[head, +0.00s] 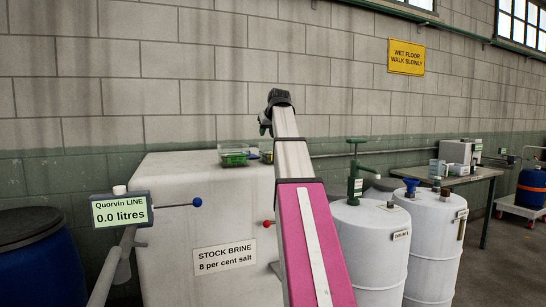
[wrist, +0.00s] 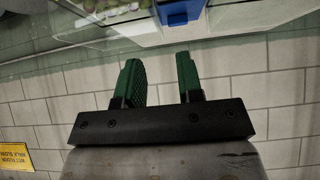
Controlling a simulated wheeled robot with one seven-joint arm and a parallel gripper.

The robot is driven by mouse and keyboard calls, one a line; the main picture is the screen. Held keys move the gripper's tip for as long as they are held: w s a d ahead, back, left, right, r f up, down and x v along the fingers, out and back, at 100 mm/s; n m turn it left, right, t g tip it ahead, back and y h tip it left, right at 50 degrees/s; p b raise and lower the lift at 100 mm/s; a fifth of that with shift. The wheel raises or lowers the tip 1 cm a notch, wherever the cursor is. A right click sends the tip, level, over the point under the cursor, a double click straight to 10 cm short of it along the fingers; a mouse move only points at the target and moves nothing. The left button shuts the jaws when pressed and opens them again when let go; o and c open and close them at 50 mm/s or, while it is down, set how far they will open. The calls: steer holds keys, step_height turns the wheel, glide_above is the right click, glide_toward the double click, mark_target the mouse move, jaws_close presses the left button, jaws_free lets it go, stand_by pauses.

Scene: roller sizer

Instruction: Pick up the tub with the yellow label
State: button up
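A clear tub (head: 234,157) with green contents stands on top of the white brine tank (head: 185,225) in the head view. A second tub (head: 266,150) stands to its right, partly hidden by my arm, with a small yellowish patch; I cannot tell if it is a label. My gripper (head: 266,122) is raised above the tank top, near the second tub. In the wrist view its two green fingers (wrist: 160,70) are apart with nothing between them. Beyond them at the top edge is a clear container with a blue panel (wrist: 180,11). I see no clear yellow label on it.
A display reading 0.0 litres (head: 121,210) and a rod with a blue knob (head: 197,202) stand at the tank's left front. White drums (head: 372,245) stand to the right. A block wall (head: 190,90) is behind.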

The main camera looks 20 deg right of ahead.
steer(key=x, duration=0.9)
steer(key=shift+w+d, duration=0.1)
steer(key=shift+w, duration=0.05)
jaws_close()
stand_by(1.2)
